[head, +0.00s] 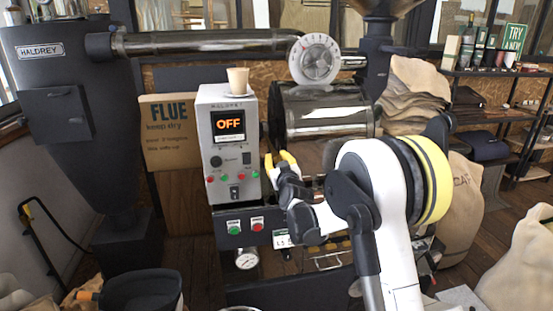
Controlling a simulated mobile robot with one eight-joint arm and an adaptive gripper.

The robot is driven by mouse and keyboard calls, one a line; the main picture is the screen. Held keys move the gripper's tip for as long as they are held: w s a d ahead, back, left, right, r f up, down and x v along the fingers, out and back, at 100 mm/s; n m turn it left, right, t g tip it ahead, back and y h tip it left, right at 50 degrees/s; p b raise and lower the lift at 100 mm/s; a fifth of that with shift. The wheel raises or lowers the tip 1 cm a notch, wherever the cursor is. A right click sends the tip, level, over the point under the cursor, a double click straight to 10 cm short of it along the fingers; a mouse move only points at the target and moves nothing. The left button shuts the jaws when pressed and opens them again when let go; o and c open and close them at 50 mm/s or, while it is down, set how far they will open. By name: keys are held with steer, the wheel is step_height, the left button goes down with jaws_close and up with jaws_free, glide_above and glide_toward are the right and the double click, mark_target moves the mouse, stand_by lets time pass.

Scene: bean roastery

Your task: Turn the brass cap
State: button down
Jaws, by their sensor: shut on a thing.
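My gripper (278,161) has yellow fingertips and is just right of the grey control box, in front of the lower roaster drum. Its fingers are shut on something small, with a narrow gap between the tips. The brass cap cannot be made out in the head view; the fingers and wrist cover the spot where they grip. My white and dark arm reaches in from the lower right and hides part of the roaster front.
The shiny roaster drum (325,112) is behind my gripper. A pressure gauge (246,260) and push buttons are below. Sacks (466,200) and shelves stand at right.

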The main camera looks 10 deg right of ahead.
steer(key=m, duration=0.8)
steer(key=shift+d+m, duration=0.1)
steer(key=shift+m, duration=0.3)
steer(key=m, duration=0.4)
steer(key=shift+m, duration=2)
steer(key=c, duration=1.1)
jaws_free()
